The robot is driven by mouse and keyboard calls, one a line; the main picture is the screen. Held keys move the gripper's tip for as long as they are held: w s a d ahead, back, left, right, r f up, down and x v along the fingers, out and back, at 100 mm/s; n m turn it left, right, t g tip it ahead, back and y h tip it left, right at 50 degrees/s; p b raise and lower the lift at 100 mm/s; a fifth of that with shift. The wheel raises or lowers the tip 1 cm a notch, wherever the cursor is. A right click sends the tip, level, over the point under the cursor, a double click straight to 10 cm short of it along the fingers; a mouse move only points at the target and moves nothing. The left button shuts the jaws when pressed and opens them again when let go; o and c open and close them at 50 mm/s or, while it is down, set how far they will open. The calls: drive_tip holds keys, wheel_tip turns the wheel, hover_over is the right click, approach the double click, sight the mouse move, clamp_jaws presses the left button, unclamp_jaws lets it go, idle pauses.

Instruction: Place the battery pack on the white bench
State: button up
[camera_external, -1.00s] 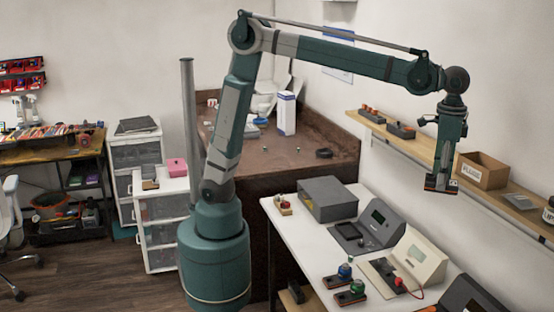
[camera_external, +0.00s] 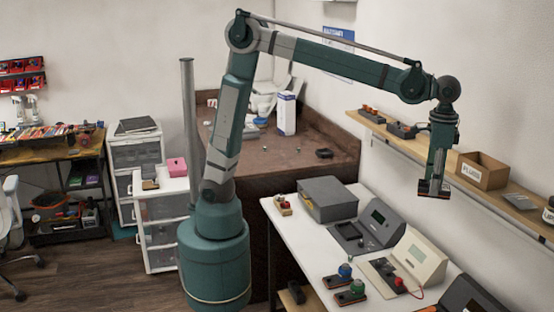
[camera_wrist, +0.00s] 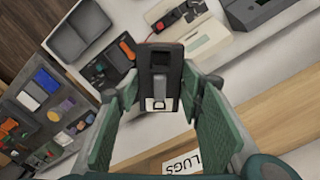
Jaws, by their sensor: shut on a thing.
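My gripper (camera_external: 433,188) is shut on a dark, box-shaped battery pack (camera_wrist: 160,62). The pack sits between the two green fingers in the wrist view. In the external view the battery pack (camera_external: 433,194) shows as a small dark block with orange marks under the fingers. It hangs in the air beside the wall shelf, apart from the bench. The white bench (camera_external: 294,239) is below and to the left, with its top partly covered by devices. The fingers hide the sides of the pack.
On the bench are a grey box (camera_external: 327,201), a dark-screened device (camera_external: 367,229), a cream device (camera_external: 419,257) with a red knob, and small blue and green items. A wooden shelf (camera_external: 468,172) holds an open box (camera_external: 482,171). The bench's left front strip is bare.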

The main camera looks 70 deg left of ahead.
drive_tip(key=s+a+f+n, duration=0.2)
drive_tip(key=a+f, duration=0.8)
drive_tip(key=a, duration=0.1)
drive_tip(key=n, duration=0.5)
hover_over(330, 253)
wheel_tip(330, 253, down, 20)
drive_tip(key=shift+a+b, duration=0.15)
drive_tip(key=shift+b, duration=0.2)
drive_tip(key=shift+f+b, duration=1)
drive_tip(key=shift+f, duration=1.85)
drive_tip(key=shift+f, duration=0.15)
drive_tip(key=shift+f+b, duration=0.7)
drive_tip(key=shift+f, duration=1.25)
drive_tip(key=shift+f, duration=0.15)
